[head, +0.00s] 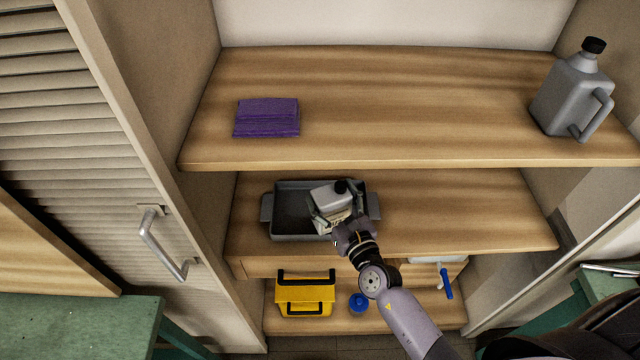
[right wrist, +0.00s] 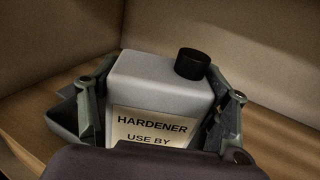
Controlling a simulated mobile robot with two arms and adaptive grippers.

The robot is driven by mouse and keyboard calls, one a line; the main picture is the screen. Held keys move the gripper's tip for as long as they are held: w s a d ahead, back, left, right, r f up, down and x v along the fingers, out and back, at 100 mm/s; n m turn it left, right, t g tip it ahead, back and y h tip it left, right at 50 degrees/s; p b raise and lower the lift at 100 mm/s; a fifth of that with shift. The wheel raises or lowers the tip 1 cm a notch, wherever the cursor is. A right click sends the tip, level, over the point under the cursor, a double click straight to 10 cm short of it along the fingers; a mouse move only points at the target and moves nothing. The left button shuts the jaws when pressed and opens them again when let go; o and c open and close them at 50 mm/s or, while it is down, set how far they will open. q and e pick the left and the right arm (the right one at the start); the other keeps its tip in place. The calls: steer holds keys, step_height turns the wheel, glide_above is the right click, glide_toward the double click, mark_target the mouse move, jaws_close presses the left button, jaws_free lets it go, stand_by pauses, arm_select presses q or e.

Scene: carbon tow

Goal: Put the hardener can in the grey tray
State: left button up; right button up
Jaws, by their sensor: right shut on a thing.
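The hardener can (head: 331,196) is light grey with a black cap and a cream label. In the right wrist view the can (right wrist: 155,85) shows the word HARDENER and stands between the two fingers. My right gripper (head: 338,212) is shut on it; the fingers also show in the right wrist view (right wrist: 160,100). The grey tray (head: 287,237) sits on the middle shelf. The can is over the right part of the tray; I cannot tell whether it touches the tray floor. My left gripper is not in view.
A purple cloth (head: 267,117) and a large grey jug (head: 573,95) are on the upper shelf (head: 420,110). Below are a yellow toolbox (head: 305,295), a blue round thing (head: 358,302) and a blue-handled tool (head: 446,282). The middle shelf is clear right of the tray.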

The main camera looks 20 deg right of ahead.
mark_target(336, 216)
steer(key=w+f, duration=0.1)
steer(key=w, duration=0.1)
steer(key=w+f, duration=0.1)
steer(key=w, duration=0.1)
steer(key=w+f, duration=0.1)
steer(key=w, duration=0.1)
steer(key=shift+w+a+f, duration=0.15)
steer(key=shift+w+a, duration=0.1)
steer(key=shift+a, duration=0.15)
steer(key=shift+f, duration=0.2)
steer(key=o, duration=1.6)
steer(key=shift+s, duration=0.1)
steer(key=shift+r, duration=0.1)
steer(key=s, duration=0.3)
steer(key=s+d+b, duration=0.1)
steer(key=s, duration=0.7)
steer(key=shift+d, duration=0.15)
steer(key=shift+s+b, duration=0.3)
steer(key=shift+s, duration=0.2)
